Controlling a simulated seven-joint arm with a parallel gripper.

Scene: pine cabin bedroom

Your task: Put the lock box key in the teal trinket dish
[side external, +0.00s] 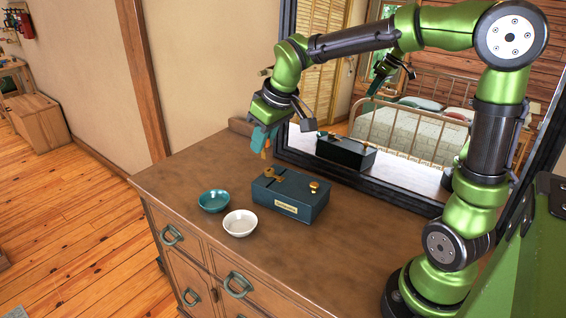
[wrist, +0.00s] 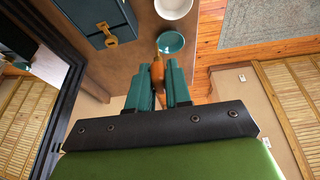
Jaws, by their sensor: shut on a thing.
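My gripper (side external: 264,146) is raised above the back of the dresser, behind the lock box. Its teal fingers (wrist: 158,80) are shut on a narrow orange-brown piece (wrist: 158,70), which I take to be the lock box key; the fingers hide most of its shape. The teal trinket dish (side external: 214,201) sits on the dresser left of the lock box, and looks empty. It also shows just beyond the fingertips in the wrist view (wrist: 171,43). The dark blue lock box (side external: 291,194) has a ringed brass fitting (side external: 271,174) and a brass knob (side external: 314,187) on top.
A white bowl (side external: 240,223) stands between the teal dish and the dresser's front edge, close to both dish and box. A mirror (side external: 345,165) rises behind and reflects the box and arm. The dresser top (side external: 300,256) is clear in front of the box.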

